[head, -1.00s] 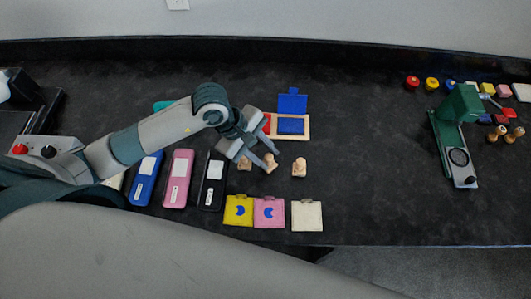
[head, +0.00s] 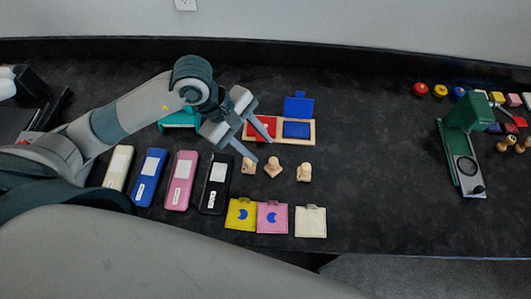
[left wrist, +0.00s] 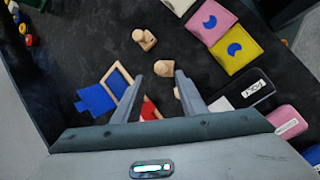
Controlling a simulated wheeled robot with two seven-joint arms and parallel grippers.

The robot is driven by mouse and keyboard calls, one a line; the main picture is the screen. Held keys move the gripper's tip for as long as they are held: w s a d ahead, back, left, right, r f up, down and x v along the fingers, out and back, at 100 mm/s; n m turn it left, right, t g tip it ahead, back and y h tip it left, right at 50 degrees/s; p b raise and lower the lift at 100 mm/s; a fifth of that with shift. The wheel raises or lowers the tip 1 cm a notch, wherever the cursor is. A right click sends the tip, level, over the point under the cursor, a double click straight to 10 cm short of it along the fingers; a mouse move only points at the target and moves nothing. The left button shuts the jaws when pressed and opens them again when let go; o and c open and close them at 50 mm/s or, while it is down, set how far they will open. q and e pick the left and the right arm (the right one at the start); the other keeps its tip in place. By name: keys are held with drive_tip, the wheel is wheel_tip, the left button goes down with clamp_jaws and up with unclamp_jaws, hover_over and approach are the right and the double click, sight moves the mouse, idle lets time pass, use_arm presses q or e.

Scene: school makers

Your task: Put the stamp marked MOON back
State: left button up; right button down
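Three wooden stamps stand in a row on the dark bench: a left one (head: 248,168), a middle one (head: 272,167) and a right one (head: 304,173). I cannot read which is marked MOON. My left gripper (head: 266,147) is open and empty, its fingers apart just behind the left and middle stamps. In the left wrist view the middle stamp (left wrist: 164,68) shows just beyond the fingertips, and the left stamp is partly hidden by a finger. Cream (head: 117,168), blue (head: 150,178), pink (head: 181,181) and black (head: 215,185) labelled cases lie left of the stamps. My right gripper is out of view.
A wooden tray (head: 281,140) holds red and blue ink pads behind the stamps. Yellow (head: 240,214) and pink (head: 272,217) cards with blue crescents and a cream card (head: 310,222) lie in front. A green press (head: 463,150) stands right; bench between is clear.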

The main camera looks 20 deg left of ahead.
use_arm(q)
drive_tip(key=shift+b+v, duration=0.35)
drive_tip(key=shift+v, duration=2)
